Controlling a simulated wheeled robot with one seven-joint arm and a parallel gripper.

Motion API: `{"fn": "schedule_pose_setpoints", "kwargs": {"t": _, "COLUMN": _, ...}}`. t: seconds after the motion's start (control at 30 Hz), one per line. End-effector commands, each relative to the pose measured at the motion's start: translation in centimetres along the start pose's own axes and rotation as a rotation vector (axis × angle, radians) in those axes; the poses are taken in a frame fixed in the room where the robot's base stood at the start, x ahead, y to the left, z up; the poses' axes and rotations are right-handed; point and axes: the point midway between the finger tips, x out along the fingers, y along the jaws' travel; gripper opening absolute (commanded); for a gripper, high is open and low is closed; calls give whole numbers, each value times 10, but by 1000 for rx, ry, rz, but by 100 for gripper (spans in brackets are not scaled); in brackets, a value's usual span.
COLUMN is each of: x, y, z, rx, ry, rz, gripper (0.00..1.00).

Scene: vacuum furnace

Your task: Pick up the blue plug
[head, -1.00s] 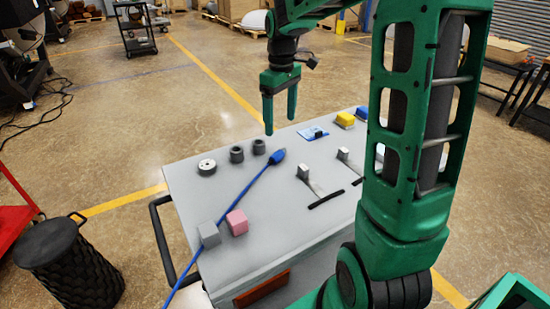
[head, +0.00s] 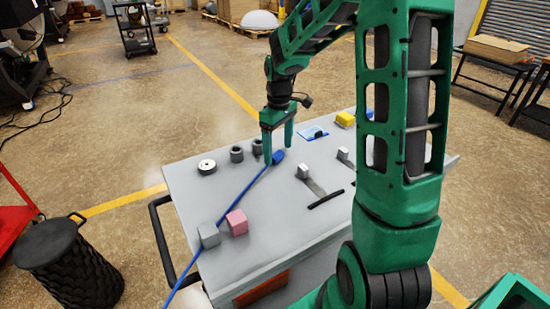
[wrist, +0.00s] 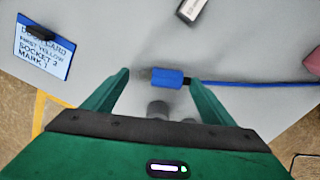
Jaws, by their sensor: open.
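The blue plug (head: 277,157) lies on the grey panel top (head: 190,181), with its blue cable (head: 240,195) running toward the front left. My gripper (head: 279,158) is open, with its fingers low around the plug in the head view. In the wrist view, the plug (wrist: 167,78) lies between the two fingertips (wrist: 158,76), with a gap on each side. I cannot tell the exact height of the fingertips above the panel.
Dark round sockets (head: 237,154) and a white round one (head: 207,166) stand left of the gripper. A blue-edged card (head: 312,133) lies behind. Grey (head: 209,235) and pink (head: 237,222) blocks sit in front.

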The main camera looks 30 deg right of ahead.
Motion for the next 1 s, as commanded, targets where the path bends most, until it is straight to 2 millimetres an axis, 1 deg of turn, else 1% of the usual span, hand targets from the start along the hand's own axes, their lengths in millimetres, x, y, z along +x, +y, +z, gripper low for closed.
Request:
{"fn": "schedule_pose_setpoints", "kwargs": {"t": 0.23, "x": 2, "y": 0, "z": 0, "rx": 0, "ry": 1, "rz": 1, "gripper": 78}}
{"fn": "schedule_pose_setpoints", "kwargs": {"t": 0.27, "x": 2, "y": 0, "z": 0, "rx": 0, "ry": 1, "rz": 1, "gripper": 73}}
{"fn": "schedule_pose_setpoints", "kwargs": {"t": 0.3, "x": 2, "y": 0, "z": 0, "rx": 0, "ry": 1, "rz": 1, "gripper": 64}}
{"fn": "schedule_pose_setpoints", "kwargs": {"t": 0.37, "x": 1, "y": 0, "z": 0, "rx": 0, "ry": 1, "rz": 1, "gripper": 49}}
{"fn": "schedule_pose_setpoints", "kwargs": {"t": 0.4, "x": 1, "y": 0, "z": 0, "rx": 0, "ry": 1, "rz": 1, "gripper": 40}}
{"fn": "schedule_pose_setpoints", "kwargs": {"t": 0.43, "x": 1, "y": 0, "z": 0, "rx": 0, "ry": 1, "rz": 1, "gripper": 34}}
{"fn": "schedule_pose_setpoints", "kwargs": {"t": 0.47, "x": 1, "y": 0, "z": 0, "rx": 0, "ry": 1, "rz": 1, "gripper": 34}}
{"fn": "schedule_pose_setpoints", "kwargs": {"t": 0.5, "x": 1, "y": 0, "z": 0, "rx": 0, "ry": 1, "rz": 1, "gripper": 30}}
{"fn": "schedule_pose_setpoints", "kwargs": {"t": 0.7, "x": 1, "y": 0, "z": 0, "rx": 0, "ry": 1, "rz": 1, "gripper": 30}}
{"fn": "schedule_pose_setpoints", "kwargs": {"t": 0.83, "x": -3, "y": 0, "z": 0, "rx": 0, "ry": 1, "rz": 2, "gripper": 30}}
{"fn": "schedule_pose_setpoints", "kwargs": {"t": 0.93, "x": -11, "y": 0, "z": -1, "rx": 0, "ry": 3, "rz": 3, "gripper": 30}}
{"fn": "schedule_pose_setpoints", "kwargs": {"t": 1.0, "x": -20, "y": 0, "z": -1, "rx": 0, "ry": 4, "rz": 4, "gripper": 30}}
